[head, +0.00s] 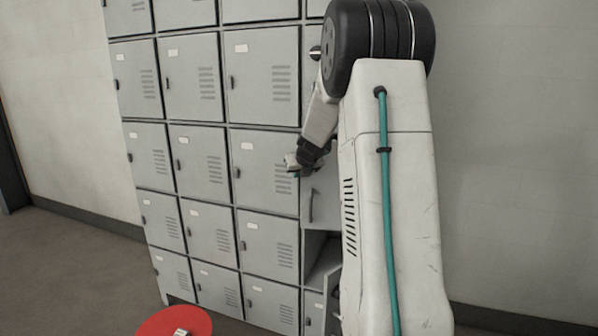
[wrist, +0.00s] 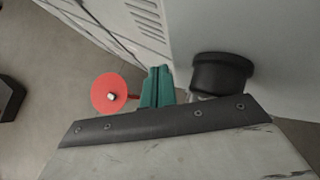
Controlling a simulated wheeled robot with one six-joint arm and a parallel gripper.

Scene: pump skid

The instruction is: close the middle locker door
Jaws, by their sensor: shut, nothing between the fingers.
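The grey locker bank (head: 265,165) fills the middle of the head view, with rows of labelled, vented doors. The doors left of my arm look flush. At its right side, a door panel with a long upright handle (head: 312,205) shows beside my arm, above a dark open compartment (head: 318,255). My arm hides much of this column, so I cannot tell how far that door stands open. My gripper (head: 292,165) is shut and empty, in front of the lockers up and left of that handle. In the wrist view its teal fingers (wrist: 157,88) are together beside a pale grey surface.
A red disc (head: 175,322) stands low in front of the lockers; it also shows in the wrist view (wrist: 110,95). Open floor (head: 70,265) lies at the left. A plain wall (head: 520,150) is at the right.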

